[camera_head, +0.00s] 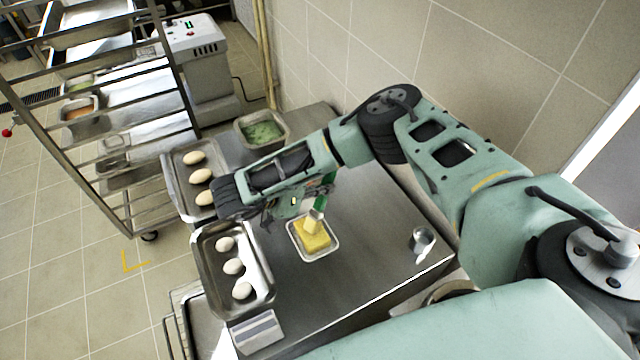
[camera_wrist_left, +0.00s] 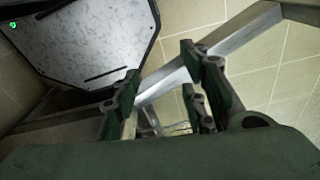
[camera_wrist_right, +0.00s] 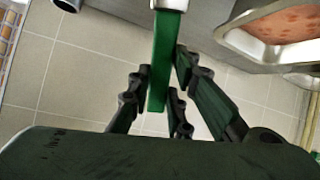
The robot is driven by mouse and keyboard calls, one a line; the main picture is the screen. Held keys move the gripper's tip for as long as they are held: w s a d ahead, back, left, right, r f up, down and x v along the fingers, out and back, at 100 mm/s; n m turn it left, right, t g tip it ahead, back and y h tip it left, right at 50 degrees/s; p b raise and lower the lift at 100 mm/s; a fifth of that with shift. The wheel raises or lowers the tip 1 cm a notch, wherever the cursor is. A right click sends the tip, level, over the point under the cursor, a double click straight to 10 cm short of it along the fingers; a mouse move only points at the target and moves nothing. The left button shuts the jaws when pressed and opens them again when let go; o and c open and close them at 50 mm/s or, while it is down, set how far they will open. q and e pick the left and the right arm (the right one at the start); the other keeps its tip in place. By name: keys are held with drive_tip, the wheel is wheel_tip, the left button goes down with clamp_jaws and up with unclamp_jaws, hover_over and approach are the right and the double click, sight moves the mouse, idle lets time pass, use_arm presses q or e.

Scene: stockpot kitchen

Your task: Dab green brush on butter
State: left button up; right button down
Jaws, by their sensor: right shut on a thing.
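The butter (camera_head: 311,238) is a yellow block in a small white-rimmed tray (camera_head: 301,252) on the steel table. My right gripper (camera_head: 318,190) is above it, shut on the green brush (camera_head: 321,197). The brush points down, and its pale bristles (camera_head: 314,222) are at the butter's upper edge; I cannot tell whether they touch. In the right wrist view the green handle (camera_wrist_right: 164,65) runs between the fingers (camera_wrist_right: 162,92); the butter is out of that view. My left gripper (camera_wrist_left: 160,90) shows only in its own wrist view, with fingers apart and nothing between them.
Two metal trays with pale egg-shaped pieces, a front one (camera_head: 259,303) and a back one (camera_head: 172,176), lie left of the butter. A container of green stuff (camera_head: 263,131) stands behind. A small metal cup (camera_head: 422,240) is at right. A tall rack (camera_head: 120,215) stands left.

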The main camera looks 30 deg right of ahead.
wheel_tip(320, 180, up, 2)
drive_tip(key=shift+w+r+p, duration=0.1)
drive_tip(key=shift+r+p, duration=0.1)
drive_tip(key=shift+p, duration=0.25)
drive_tip(key=shift+r, duration=2.25)
